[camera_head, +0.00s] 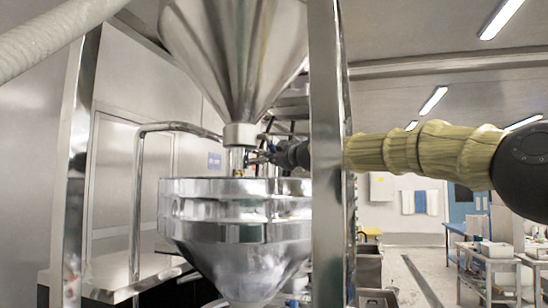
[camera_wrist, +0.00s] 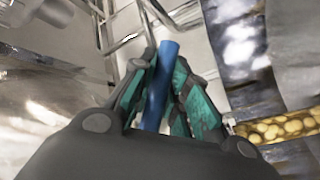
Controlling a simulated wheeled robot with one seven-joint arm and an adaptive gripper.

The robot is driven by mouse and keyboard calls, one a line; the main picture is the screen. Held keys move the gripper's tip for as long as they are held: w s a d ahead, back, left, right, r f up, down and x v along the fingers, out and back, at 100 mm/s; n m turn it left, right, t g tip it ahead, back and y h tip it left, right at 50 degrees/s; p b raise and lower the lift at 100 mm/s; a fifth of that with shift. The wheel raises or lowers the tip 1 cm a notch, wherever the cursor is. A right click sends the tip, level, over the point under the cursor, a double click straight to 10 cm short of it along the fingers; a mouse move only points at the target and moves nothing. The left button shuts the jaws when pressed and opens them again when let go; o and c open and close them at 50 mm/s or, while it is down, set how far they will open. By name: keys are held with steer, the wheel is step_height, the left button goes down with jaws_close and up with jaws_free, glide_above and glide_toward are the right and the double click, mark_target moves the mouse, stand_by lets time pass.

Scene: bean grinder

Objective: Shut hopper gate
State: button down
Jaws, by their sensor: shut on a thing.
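The steel hopper cone (camera_head: 225,55) narrows to a pale collar (camera_head: 239,136), with a short outlet below it. My gripper (camera_head: 262,157) reaches in from the right beside the outlet, partly behind a steel post. In the wrist view, my gripper (camera_wrist: 161,82) has its teal-padded fingers on both sides of a blue handle (camera_wrist: 156,97), and is shut on it. The handle's top shows between the fingers; its lower end is hidden by the gripper body. I cannot tell the gate plate's position.
A round steel vessel (camera_head: 240,212) stands right below the outlet. A steel upright post (camera_head: 328,160) stands close in front of my arm, and another upright (camera_head: 77,170) is at left. Yellowish round pieces (camera_wrist: 292,127) show at right in the wrist view. Open floor lies at right.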

steer(key=c, duration=1.4)
jaws_free()
steer(key=shift+d, duration=0.1)
steer(key=shift+o, duration=0.2)
steer(key=shift+s, duration=0.1)
steer(key=v, duration=1.2)
